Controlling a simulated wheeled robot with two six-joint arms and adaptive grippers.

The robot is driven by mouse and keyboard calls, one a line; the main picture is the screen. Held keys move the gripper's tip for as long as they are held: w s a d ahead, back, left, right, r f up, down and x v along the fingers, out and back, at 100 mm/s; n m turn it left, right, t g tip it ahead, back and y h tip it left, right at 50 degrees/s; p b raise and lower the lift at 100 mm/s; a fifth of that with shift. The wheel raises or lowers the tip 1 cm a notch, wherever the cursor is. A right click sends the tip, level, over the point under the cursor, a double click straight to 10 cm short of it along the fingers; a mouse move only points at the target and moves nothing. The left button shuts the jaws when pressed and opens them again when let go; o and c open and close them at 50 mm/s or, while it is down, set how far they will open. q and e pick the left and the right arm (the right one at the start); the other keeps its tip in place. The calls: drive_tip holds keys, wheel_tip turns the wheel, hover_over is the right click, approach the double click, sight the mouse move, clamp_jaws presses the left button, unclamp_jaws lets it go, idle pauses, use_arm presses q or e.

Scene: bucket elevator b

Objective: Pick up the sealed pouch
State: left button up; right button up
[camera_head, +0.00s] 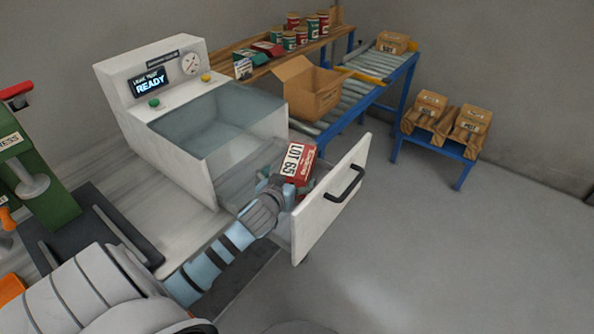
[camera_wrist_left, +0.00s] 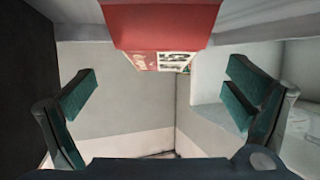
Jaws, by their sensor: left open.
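The sealed pouch (camera_head: 297,161) is red with a white label reading LOT 65. It is in the pulled-out drawer (camera_head: 330,205) of the white leak tester (camera_head: 150,75). My left gripper (camera_head: 283,184) reaches over the drawer from the left, close to the pouch. In the left wrist view the green-padded fingers (camera_wrist_left: 165,98) are wide apart with nothing between them. The red pouch (camera_wrist_left: 160,25) shows at the top middle there, beyond the fingertips; I cannot see contact. Its lower edge and part of its label show. My right gripper is not in view.
The drawer's front panel with a black handle (camera_head: 344,184) stands right of my gripper. A clear chamber (camera_head: 222,120) is behind it. A green press (camera_head: 40,165) is at left.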

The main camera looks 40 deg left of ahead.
sight(295, 169)
use_arm(q)
drive_tip(key=b+x, duration=0.1)
drive_tip(key=x, duration=0.7)
drive_tip(key=shift+a+r, duration=0.1)
drive_tip(key=shift+r, duration=0.1)
drive_tip(key=c, duration=1)
